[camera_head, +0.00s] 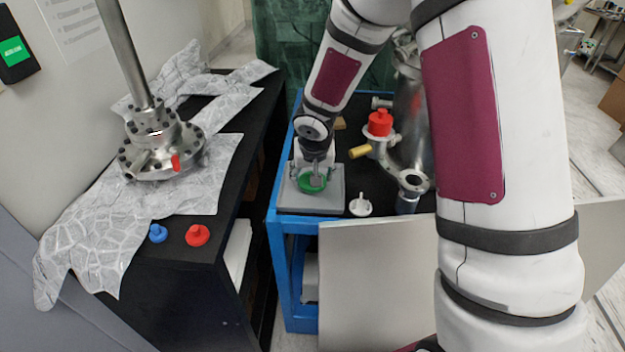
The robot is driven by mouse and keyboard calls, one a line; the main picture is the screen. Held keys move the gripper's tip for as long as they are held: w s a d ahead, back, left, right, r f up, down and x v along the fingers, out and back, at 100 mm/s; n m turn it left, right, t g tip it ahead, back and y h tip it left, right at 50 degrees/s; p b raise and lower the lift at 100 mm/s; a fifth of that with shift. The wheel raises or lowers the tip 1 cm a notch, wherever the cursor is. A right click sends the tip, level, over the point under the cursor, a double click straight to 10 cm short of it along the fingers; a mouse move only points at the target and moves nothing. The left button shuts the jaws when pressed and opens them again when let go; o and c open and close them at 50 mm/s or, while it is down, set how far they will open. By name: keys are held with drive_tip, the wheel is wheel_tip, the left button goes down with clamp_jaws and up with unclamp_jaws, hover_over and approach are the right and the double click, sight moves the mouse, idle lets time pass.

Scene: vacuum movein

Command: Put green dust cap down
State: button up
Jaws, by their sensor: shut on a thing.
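The green dust cap (305,184) is at the grey block (326,203) on the front left corner of the blue cart. My gripper (317,181) points down over it and is shut on it. The fingers hide part of the cap. I cannot tell whether the cap touches the block or hangs just above it.
On the cart (277,222) stand a metal vessel with a red cap (380,122), a yellow part (360,151) and a white cap (360,206). The black bench (190,275) at left holds a blue cap (158,233), a red cap (197,235), foil (85,250) and a metal flange assembly (163,150).

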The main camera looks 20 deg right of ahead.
drive_tip(key=shift+f, duration=0.85)
drive_tip(key=shift+f+b, duration=0.1)
drive_tip(key=shift+b, duration=0.25)
drive_tip(key=o, duration=0.8)
drive_tip(key=shift+c, duration=0.2)
drive_tip(key=p+v, duration=0.3)
drive_tip(key=v, duration=0.9)
drive_tip(key=shift+p, duration=0.4)
